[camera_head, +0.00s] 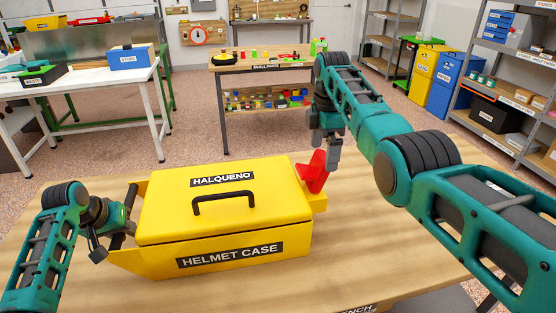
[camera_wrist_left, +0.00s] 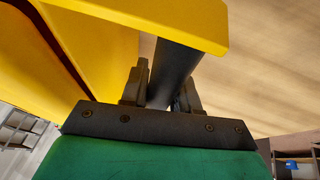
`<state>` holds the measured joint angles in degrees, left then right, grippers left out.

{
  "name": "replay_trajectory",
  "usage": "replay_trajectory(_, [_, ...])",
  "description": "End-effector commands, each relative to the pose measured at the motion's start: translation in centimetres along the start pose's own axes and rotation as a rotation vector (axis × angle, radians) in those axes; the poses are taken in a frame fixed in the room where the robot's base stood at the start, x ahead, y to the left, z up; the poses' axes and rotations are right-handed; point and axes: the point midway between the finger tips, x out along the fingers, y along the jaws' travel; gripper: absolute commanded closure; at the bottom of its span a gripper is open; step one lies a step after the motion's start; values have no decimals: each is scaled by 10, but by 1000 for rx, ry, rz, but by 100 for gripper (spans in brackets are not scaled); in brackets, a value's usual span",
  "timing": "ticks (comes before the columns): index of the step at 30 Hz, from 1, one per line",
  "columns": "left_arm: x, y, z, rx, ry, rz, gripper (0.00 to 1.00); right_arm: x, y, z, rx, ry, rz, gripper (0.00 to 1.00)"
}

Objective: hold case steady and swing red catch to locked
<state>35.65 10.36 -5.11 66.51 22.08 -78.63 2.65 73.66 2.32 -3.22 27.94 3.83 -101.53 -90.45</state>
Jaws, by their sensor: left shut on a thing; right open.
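A yellow helmet case (camera_head: 150,222) with a black top handle (camera_head: 224,197) stands on the wooden bench, its lid down. The red catch (camera_head: 313,174) sticks up at the case's right end. My left gripper (camera_head: 124,226) is at the left end of the case, shut on a dark bar (camera_wrist_left: 176,72) there; the left wrist view shows the bar between the fingers, beside the yellow wall (camera_wrist_left: 140,12). My right gripper (camera_head: 328,160) is open, pointing down just beside the red catch. I cannot tell whether it touches the catch.
The wooden bench top (camera_head: 390,255) is clear to the right of the case and in front of it. My right arm spans the right side above it. A small-parts table (camera_head: 262,66), a white table (camera_head: 85,82) and shelves stand beyond, across open floor.

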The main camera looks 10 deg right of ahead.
Motion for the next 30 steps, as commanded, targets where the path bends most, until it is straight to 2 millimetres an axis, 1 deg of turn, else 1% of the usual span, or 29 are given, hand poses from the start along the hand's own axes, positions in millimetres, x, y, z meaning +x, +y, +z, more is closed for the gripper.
replay_trajectory(1, [6,-1,8,-1,-21,-1,100,11,-1,0,0,0,-5,0])
replay_trajectory(3, [6,-1,8,-2,-21,-1,100,22,-1,0,0,0,-4,0])
replay_trajectory(7, [6,-1,8,-2,-21,-1,100,35,0,0,0,0,-2,0])
replay_trajectory(12, [6,-1,8,-2,-21,-1,100,42,0,0,0,0,-1,0])
replay_trajectory(19, [6,-1,8,-2,-21,-2,100,42,0,0,0,0,-1,0])
replay_trajectory(30, [6,-1,8,-2,-20,-2,100,42,0,0,-1,0,-1,35])
